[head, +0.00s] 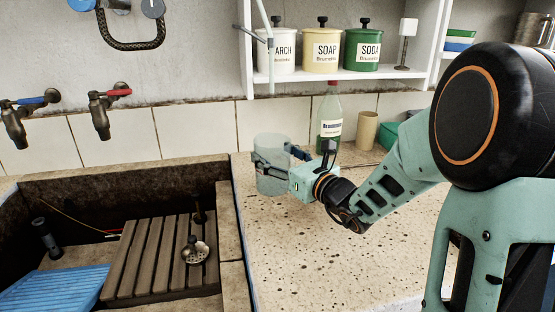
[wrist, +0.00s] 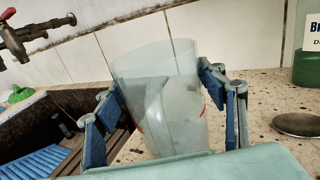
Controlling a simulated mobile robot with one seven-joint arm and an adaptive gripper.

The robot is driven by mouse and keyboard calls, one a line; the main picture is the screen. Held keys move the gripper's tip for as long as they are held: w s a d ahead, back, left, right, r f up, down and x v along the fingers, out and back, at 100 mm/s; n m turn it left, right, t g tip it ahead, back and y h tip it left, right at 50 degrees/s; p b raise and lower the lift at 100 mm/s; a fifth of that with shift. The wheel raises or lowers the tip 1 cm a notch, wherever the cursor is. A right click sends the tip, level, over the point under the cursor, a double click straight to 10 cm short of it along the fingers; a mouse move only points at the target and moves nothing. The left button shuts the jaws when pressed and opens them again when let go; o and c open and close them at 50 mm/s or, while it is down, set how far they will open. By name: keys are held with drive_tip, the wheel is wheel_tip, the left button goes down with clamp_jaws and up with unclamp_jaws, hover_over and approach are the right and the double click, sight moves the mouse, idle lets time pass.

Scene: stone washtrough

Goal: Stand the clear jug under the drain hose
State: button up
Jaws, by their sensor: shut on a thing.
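The clear jug (head: 272,178) is at the left end of the speckled stone counter, beside the trough. It also shows in the wrist view (wrist: 165,95), between my fingers, with small red marks low on its side. My gripper (head: 272,163) is shut on the jug's body, coming from the right. I cannot tell whether the jug's base touches the counter. A pale thin hose (head: 271,65), likely the drain hose, hangs by the shelf's left side. Its lower end is above the jug in the head view; the depth between them is unclear.
A green bottle (head: 329,120) and a tan cup (head: 367,130) stand behind my gripper. The trough (head: 228,215) on the left holds a slatted wooden rack (head: 150,255) and a blue ribbed board (head: 55,290). A metal disc (wrist: 298,124) lies right of the jug. The front counter (head: 300,245) is clear.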

drive_tip(key=shift+r, duration=0.15)
drive_tip(key=o, duration=1.2)
drive_tip(key=shift+f, duration=0.2)
drive_tip(key=shift+r, duration=0.2)
drive_tip(key=p+v, duration=0.2)
drive_tip(key=v, duration=1)
